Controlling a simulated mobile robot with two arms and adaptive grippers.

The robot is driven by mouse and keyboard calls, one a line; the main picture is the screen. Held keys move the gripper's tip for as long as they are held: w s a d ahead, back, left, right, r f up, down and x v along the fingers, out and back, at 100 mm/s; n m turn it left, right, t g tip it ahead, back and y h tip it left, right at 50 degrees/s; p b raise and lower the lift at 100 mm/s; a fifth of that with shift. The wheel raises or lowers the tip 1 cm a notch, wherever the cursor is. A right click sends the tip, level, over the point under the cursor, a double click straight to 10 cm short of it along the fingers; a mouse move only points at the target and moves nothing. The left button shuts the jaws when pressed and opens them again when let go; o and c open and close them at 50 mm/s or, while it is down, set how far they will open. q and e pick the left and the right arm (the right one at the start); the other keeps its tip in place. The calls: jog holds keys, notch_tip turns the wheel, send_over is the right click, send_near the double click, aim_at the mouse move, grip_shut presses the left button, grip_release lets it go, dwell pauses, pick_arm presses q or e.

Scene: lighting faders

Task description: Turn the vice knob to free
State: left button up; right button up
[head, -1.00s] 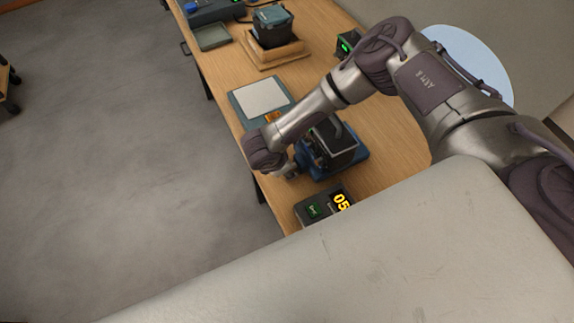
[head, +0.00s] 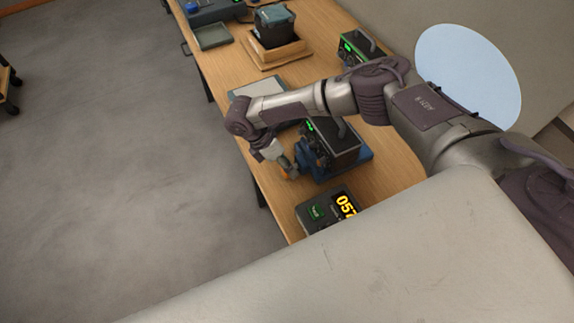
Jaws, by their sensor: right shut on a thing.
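The blue vice (head: 350,171) sits on the wooden bench near its front edge, with a dark box-shaped unit (head: 338,146) with small green lights held in it. My right gripper (head: 290,172) is at the vice's left side, over the bench edge, pointing down toward the vice. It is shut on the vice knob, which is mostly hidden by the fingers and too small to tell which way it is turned. My left gripper is out of view.
A timer box (head: 328,208) with yellow digits and a green button stands close in front of the vice. A pale-topped panel (head: 258,88) lies beyond it, partly behind my arm. Farther back are a wooden stand (head: 275,58), a tray (head: 212,36) and a green-lit unit (head: 358,50).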

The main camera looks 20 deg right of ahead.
jog(key=o, duration=1.1)
jog(key=shift+o, duration=0.2)
jog(key=v, duration=1.2)
